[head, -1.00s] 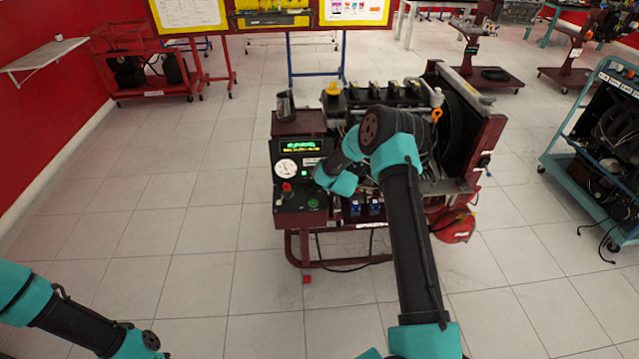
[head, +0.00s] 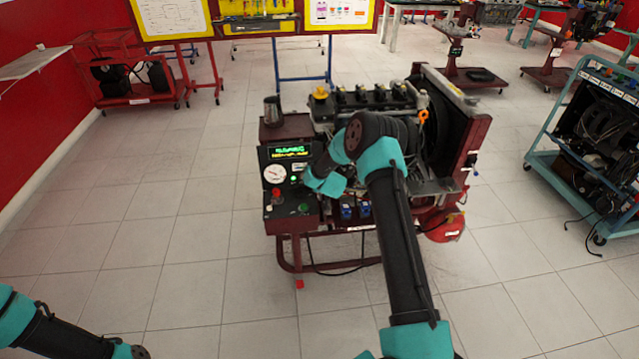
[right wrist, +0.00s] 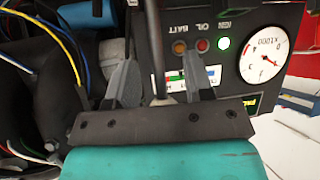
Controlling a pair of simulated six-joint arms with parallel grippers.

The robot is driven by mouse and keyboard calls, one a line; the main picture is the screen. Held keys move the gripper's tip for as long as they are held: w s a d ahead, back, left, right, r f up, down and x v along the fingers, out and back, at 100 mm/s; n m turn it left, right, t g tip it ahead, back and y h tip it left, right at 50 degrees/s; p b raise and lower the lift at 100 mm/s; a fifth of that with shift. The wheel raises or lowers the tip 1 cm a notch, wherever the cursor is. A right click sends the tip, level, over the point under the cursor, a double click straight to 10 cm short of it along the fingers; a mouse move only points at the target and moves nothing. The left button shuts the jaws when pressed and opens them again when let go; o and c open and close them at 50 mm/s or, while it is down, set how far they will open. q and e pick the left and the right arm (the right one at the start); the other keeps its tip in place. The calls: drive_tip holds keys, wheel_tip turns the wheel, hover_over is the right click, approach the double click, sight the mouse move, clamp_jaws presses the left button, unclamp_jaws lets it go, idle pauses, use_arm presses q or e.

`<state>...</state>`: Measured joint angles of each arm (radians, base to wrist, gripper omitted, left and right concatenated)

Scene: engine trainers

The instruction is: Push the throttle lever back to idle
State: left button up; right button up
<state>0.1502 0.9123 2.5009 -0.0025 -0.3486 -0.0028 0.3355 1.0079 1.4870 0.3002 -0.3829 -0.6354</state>
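The throttle lever (right wrist: 154,45) shows in the right wrist view as a thin dark rod, running from the top edge down between the fingers of my right gripper (right wrist: 160,78). The fingers stand apart, with space visible on both sides of the rod. Its far end is out of the frame. In the head view, my right wrist is at the right side of the control panel (head: 289,152) and hides the lever and fingertips. Only part of my left arm shows at the bottom left; its gripper is out of frame.
A red knob (head: 276,192) sits on the lower box. The engine (head: 375,105) is just right of the panel. Open tiled floor lies left of the stand.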

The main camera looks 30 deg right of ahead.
drive_tip(key=shift+o, duration=0.5)
drive_tip(key=shift+s+a+r, duration=0.1)
drive_tip(key=shift+s+r, duration=0.25)
drive_tip(key=v, duration=1.6)
drive_tip(key=shift+s+a, duration=0.15)
drive_tip(key=shift+r, duration=0.1)
drive_tip(key=shift+c, duration=0.2)
